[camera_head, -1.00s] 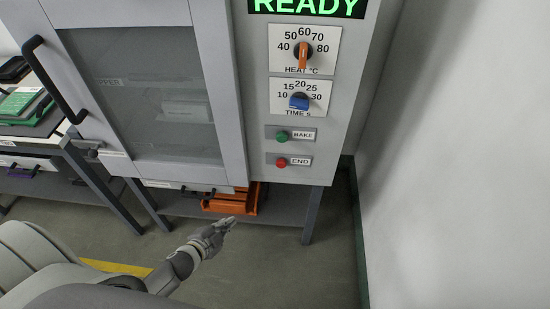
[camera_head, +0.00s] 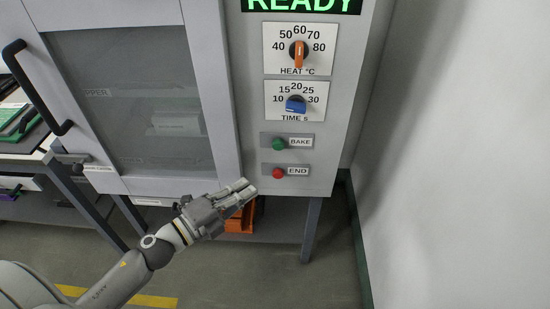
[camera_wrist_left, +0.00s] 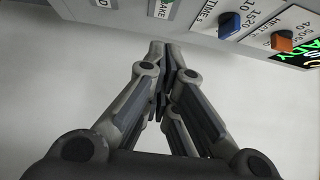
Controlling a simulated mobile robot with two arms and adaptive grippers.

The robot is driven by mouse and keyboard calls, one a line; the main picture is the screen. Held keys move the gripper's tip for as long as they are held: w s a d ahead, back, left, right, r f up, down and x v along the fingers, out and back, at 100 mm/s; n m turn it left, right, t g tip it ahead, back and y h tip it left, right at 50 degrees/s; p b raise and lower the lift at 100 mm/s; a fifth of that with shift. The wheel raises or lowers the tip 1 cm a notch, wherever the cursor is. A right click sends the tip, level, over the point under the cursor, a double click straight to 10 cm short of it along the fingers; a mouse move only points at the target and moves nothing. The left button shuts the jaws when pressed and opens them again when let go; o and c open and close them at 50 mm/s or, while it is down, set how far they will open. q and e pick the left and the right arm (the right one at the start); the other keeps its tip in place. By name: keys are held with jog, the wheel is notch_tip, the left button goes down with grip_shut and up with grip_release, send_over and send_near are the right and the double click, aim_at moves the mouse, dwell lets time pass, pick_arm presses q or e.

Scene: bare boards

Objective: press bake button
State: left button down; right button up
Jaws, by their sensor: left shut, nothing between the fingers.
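The green bake button (camera_head: 279,144) sits on the oven's grey front panel, left of its BAKE label (camera_head: 300,142). The label shows partly in the left wrist view (camera_wrist_left: 160,8); the green button is not clearly seen there. The red END button (camera_head: 278,172) is just below it. My left gripper (camera_head: 246,189) is shut and empty, below and left of both buttons, near the panel's lower edge. Its closed fingers (camera_wrist_left: 160,48) point toward the panel in the left wrist view. I cannot tell how far they are from the panel. My right gripper is not in view.
The orange heat knob (camera_head: 298,54) and blue time knob (camera_head: 296,104) are above the buttons, under a READY display (camera_head: 302,5). The oven door (camera_head: 130,90) with its black handle (camera_head: 30,90) is at left. A white wall (camera_head: 460,170) stands at right.

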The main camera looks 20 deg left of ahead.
aim_at(278, 144)
pick_arm(q)
jog(key=w+a+p+x, duration=0.1)
jog(key=a+p+x, duration=0.1)
jog(key=x, duration=1.1)
jog(key=shift+w+a+p, duration=0.15)
jog(key=shift+a+p, duration=0.15)
jog(key=shift+p, duration=0.05)
jog(key=shift+f, duration=0.1)
